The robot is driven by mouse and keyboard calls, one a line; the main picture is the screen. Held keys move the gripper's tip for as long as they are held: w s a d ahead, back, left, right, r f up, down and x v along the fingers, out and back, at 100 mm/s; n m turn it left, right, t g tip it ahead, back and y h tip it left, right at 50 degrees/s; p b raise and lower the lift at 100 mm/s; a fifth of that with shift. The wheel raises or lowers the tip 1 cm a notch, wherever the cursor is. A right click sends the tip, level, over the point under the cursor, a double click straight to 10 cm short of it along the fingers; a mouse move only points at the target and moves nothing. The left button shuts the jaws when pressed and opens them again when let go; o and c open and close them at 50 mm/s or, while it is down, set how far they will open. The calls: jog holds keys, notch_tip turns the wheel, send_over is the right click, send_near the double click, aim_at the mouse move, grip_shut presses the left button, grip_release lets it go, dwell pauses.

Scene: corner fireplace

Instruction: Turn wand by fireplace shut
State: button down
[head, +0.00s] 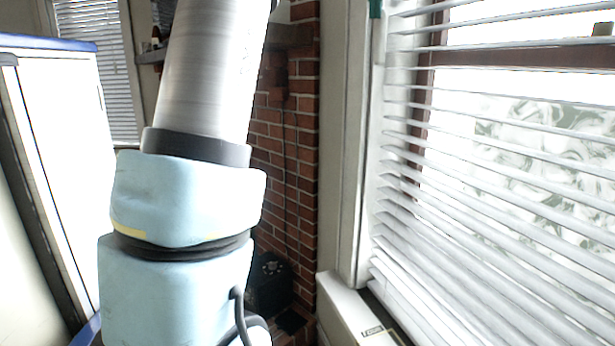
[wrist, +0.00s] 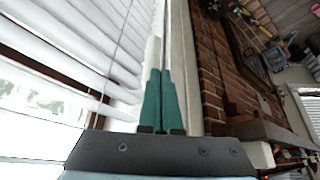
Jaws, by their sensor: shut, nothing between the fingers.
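The white blind (head: 490,190) covers the window on the right of the head view, with its slats apart and the outside showing between them. It also fills the left of the wrist view (wrist: 75,45). My gripper (wrist: 160,72) has its two green fingers together with nothing between them, and they point along the blind's edge beside the window frame. A green fingertip (head: 375,9) shows at the top of the head view, by the blind's left edge. A thin pale strip (wrist: 166,28) beyond the fingertips may be the wand; I cannot tell whether they touch.
A pale sill or ledge (head: 347,305) sits below the frame. A white cabinet (head: 70,140) stands at the far left.

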jog(key=shift+w+d+p, duration=0.15)
jog(key=shift+w+p, duration=0.05)
jog(key=shift+p, duration=0.1)
jog(key=shift+s+d+p, duration=0.25)
jog(key=shift+d+p, duration=0.25)
jog(key=shift+p, duration=0.35)
jog(key=shift+d, duration=0.15)
jog(key=shift+d, duration=0.25)
dwell(0.6)
jog(key=shift+s+d, duration=0.1)
jog(key=shift+s, duration=0.05)
notch_tip(320, 180, up, 6)
jog(key=shift+s, duration=0.25)
dwell(0.5)
